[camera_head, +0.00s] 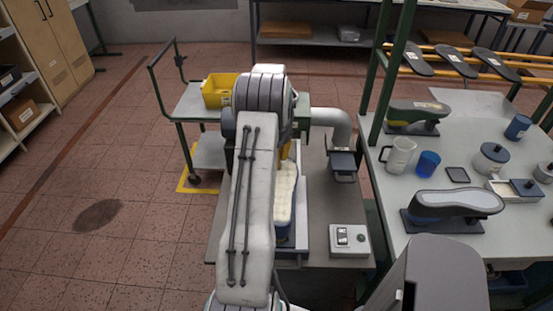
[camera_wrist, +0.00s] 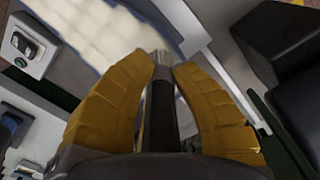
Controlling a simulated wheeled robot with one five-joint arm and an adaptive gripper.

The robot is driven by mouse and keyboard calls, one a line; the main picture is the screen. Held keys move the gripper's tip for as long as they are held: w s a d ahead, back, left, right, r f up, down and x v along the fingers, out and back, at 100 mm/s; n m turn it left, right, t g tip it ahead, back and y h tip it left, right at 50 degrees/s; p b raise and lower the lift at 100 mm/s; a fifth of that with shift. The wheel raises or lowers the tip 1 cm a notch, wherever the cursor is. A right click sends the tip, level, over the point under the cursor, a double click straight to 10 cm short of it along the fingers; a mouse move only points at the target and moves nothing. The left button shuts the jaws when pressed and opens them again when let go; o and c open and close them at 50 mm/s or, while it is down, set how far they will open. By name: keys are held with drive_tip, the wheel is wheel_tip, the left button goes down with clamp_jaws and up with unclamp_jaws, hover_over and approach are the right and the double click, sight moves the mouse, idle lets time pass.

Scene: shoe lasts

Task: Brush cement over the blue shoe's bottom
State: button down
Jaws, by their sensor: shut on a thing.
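The blue shoe (camera_head: 284,205) sits bottom up on the bench in front of me, its cream bottom facing up and a blue edge showing at its near end. My arm hides its left part. In the wrist view the cream, quilted-looking bottom (camera_wrist: 95,30) fills the upper left. My gripper (camera_wrist: 162,75) has yellow fingers shut on a dark-handled brush (camera_wrist: 160,110). The brush's pale bristle end lies at the right edge of the shoe bottom in that view; I cannot tell whether it touches. In the head view the gripper is mostly hidden behind my arm.
A control box (camera_head: 349,240) stands right of the shoe, and a grey extraction pipe (camera_head: 335,122) behind it. The right table (camera_head: 390,225) carries shoe lasts, a white jug (camera_head: 398,156), a blue cup (camera_head: 428,163) and pots. A yellow bin (camera_head: 219,91) sits on a trolley at back left.

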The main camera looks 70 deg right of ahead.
drive_tip(key=shift+w+d+p, duration=0.2)
drive_tip(key=shift+d+p, duration=0.2)
drive_tip(key=shift+d, duration=0.15)
drive_tip(key=shift+w+d+p, duration=0.2)
drive_tip(key=shift+d+p, duration=0.15)
drive_tip(key=shift+d, duration=0.2)
drive_tip(key=shift+w+d+r+p, duration=0.2)
drive_tip(key=shift+d+p, duration=0.15)
drive_tip(key=shift+p, duration=0.2)
drive_tip(key=shift+w+d+r+p, duration=0.1)
drive_tip(key=shift+d+r+p, duration=0.15)
drive_tip(key=shift+p, duration=0.25)
drive_tip(key=shift+w, duration=0.1)
drive_tip(key=shift+d+r, duration=0.1)
drive_tip(key=shift+d+r+p, duration=0.25)
drive_tip(key=shift+d+r, duration=0.1)
drive_tip(key=shift+r, duration=0.45)
drive_tip(key=shift+d+r+p, duration=0.25)
drive_tip(key=shift+d+r, duration=0.05)
drive_tip(key=shift+r, duration=0.45)
drive_tip(key=shift+w+d+r, duration=0.1)
drive_tip(key=shift+d+r, duration=0.05)
drive_tip(key=shift+r, duration=0.65)
